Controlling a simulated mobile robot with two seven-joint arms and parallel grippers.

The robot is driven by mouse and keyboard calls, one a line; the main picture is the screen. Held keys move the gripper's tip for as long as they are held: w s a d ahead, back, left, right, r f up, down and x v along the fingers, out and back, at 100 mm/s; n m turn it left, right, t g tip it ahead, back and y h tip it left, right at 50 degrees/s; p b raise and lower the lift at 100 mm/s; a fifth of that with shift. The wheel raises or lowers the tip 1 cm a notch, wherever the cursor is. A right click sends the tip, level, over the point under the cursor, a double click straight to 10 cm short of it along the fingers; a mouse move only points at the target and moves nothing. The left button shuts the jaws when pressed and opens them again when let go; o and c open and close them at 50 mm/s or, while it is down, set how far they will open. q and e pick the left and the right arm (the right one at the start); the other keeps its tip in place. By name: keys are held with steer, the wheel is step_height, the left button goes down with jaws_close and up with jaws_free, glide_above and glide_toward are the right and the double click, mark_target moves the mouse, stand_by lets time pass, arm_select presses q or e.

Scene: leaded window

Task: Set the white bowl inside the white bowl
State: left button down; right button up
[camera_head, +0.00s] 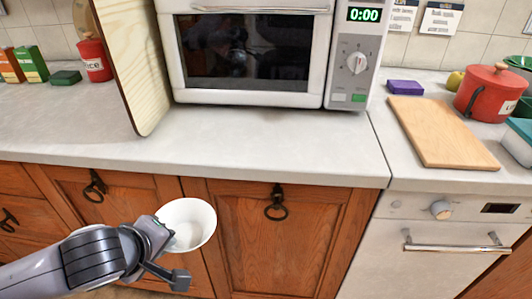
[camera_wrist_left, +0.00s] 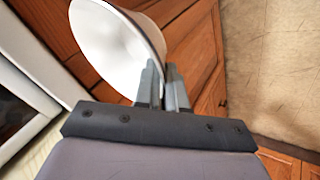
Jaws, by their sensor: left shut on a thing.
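My left gripper (camera_head: 168,246) is shut on a white bowl (camera_head: 193,222). It holds the bowl by the rim, in front of the lower wooden cabinets and below the counter edge. In the left wrist view the white bowl (camera_wrist_left: 108,48) is tilted between and beyond the finger tips of the left gripper (camera_wrist_left: 165,82). Only one white bowl shows; a second white bowl is not visible in either view. My right gripper is not in view.
A white microwave (camera_head: 356,62) stands on the counter (camera_head: 250,150), with an upright wooden panel (camera_head: 128,60) to its left. A wooden board (camera_head: 440,132), a purple sponge (camera_head: 405,87) and a red pot (camera_head: 490,92) lie right. The counter before the microwave is clear.

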arm_select(q)
steer(key=shift+w+a+r, duration=0.1)
steer(key=shift+a+r, duration=0.1)
steer(key=shift+r, duration=0.15)
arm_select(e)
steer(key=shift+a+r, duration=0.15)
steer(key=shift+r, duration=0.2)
